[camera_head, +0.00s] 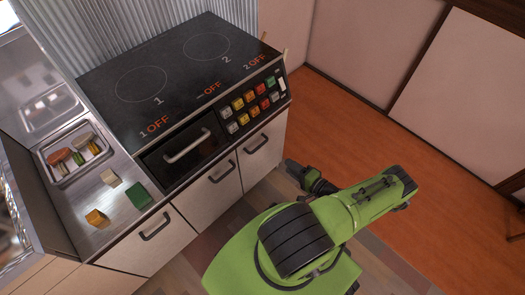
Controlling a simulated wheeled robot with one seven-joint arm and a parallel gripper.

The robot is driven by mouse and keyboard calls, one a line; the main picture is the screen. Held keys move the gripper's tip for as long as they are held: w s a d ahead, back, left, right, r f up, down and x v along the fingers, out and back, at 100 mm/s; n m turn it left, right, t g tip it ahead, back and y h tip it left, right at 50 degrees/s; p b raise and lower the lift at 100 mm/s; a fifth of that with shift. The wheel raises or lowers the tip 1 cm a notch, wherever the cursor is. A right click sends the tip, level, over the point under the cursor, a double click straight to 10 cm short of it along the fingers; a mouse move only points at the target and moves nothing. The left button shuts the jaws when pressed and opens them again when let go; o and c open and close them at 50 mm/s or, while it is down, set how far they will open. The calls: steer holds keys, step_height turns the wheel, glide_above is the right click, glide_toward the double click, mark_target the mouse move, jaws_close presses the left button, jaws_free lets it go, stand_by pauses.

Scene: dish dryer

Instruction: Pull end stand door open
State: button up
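The white lower cabinet has a right-hand door (262,162) under the cooktop's right end, with a dark handle (257,144). Left of it is another white door (208,197) with a dark handle (222,173). Both look closed. No label shows which is the end stand door. My gripper (288,165) is at the end of my green arm, low and just right of the right-hand door, apart from its handle. Its fingers are small and dark, and I cannot tell whether they are open. Nothing is visible in it.
The black cooktop (180,62) has a button panel (252,103) and a dark drawer with a pale handle (188,146). Orange floor (340,125) is clear at right.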

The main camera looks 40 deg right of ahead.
steer(key=b+x, duration=0.3)
steer(key=x, duration=1.2)
steer(key=shift+w+a+b, duration=0.15)
steer(key=shift+w+b, duration=0.1)
steer(key=shift+b, duration=0.15)
jaws_close()
